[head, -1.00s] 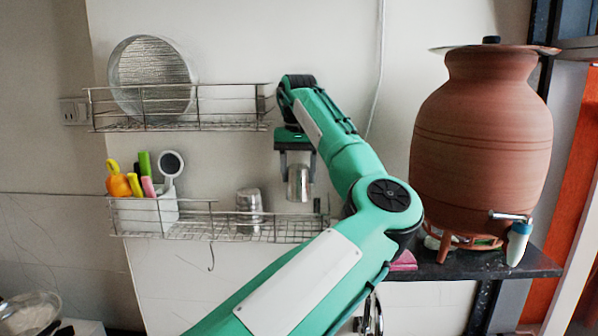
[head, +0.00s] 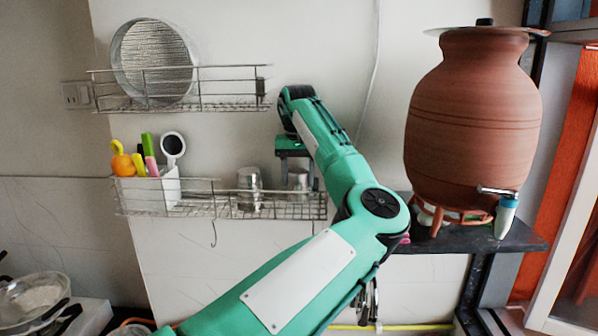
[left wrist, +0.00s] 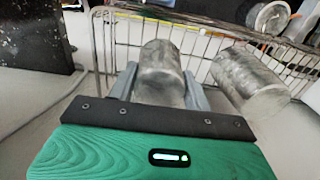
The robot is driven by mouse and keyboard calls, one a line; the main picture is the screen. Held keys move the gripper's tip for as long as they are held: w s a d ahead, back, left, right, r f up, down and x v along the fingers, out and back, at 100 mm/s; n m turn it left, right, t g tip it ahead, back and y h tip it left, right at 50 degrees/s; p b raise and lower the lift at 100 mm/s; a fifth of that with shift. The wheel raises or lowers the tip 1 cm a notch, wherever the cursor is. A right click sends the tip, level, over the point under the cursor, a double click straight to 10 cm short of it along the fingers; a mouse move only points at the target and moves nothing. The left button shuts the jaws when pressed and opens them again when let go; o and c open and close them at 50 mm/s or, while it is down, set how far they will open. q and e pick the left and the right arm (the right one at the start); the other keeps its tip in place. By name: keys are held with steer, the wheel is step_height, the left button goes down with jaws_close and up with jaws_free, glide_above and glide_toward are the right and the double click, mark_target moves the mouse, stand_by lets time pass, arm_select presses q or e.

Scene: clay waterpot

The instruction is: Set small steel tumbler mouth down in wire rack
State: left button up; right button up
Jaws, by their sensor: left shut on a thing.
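The small steel tumbler (head: 298,180) is between the fingers of my left gripper (head: 295,172), at the right end of the lower wire rack (head: 190,210). In the left wrist view the tumbler (left wrist: 162,75) sits between both grey fingers (left wrist: 160,92), with the rack's wires (left wrist: 205,45) behind it. In the head view it looks upright and low, level with the rack's front wires. I cannot tell whether it touches the rack floor. Its mouth is not clearly visible. My right gripper is not in view.
Another steel tumbler (head: 249,190) stands in the rack just left of the held one. A white holder (head: 150,192) with utensils fills the rack's left end. An upper rack (head: 190,100) holds a round steel plate (head: 152,62). A clay pot (head: 470,120) stands on a dark shelf (head: 500,237) at right.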

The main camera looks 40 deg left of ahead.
arm_select(q)
steer(key=shift+s+f, duration=0.1)
steer(key=shift+s, duration=0.1)
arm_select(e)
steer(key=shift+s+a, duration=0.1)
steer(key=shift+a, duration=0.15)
arm_select(q)
steer(key=shift+s, duration=0.1)
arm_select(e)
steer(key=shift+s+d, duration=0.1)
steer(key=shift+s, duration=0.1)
arm_select(q)
steer(key=o, duration=0.9)
steer(key=shift+o, duration=0.7)
steer(key=shift+w, duration=0.2)
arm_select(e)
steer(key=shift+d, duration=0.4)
